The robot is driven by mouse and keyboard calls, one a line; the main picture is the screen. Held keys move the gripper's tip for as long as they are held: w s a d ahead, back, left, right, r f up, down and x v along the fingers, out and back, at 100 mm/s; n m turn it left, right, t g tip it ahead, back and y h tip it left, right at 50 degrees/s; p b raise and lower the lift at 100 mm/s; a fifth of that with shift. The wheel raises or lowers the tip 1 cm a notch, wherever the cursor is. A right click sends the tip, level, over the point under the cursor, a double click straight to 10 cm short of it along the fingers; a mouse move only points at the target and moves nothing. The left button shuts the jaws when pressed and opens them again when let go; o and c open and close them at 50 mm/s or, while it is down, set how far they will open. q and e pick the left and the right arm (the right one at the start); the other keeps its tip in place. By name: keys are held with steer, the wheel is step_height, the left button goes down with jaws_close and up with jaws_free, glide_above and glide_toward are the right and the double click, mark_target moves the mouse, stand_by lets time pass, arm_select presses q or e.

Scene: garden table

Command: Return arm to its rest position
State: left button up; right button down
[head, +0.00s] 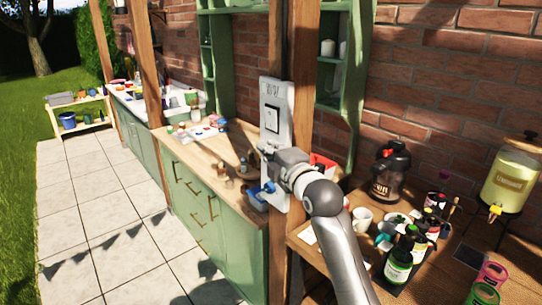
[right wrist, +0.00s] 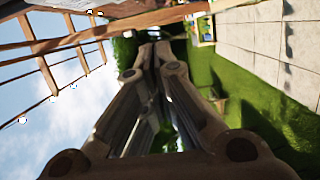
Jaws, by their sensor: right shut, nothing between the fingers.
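My right arm comes in from the lower right of the head view and bends toward a pale wall panel with a switch (head: 272,118) on a wooden post. My right gripper (head: 264,150) is small there, in front of the panel's lower part; I cannot tell whether it touches it. In the right wrist view the fingers of the right gripper (right wrist: 155,46) run together at the tips, shut, with nothing between them. Behind them are grass, paving and sky. My left gripper is not in view.
The wooden post (head: 301,70) stands close to my right arm. On the right table are a dark jug (head: 391,170), a white mug (head: 362,219), several bottles (head: 398,265) and a yellow dispenser (head: 511,178). A green cabinet (head: 205,205) stands left. The tiled path (head: 95,215) is clear.

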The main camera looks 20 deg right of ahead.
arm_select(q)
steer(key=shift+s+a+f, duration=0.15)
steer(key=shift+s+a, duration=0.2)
arm_select(e)
steer(key=shift+s+d+f, duration=0.15)
steer(key=shift+s+d, duration=0.05)
steer(key=shift+s, duration=0.05)
steer(key=shift+s+a, duration=0.1)
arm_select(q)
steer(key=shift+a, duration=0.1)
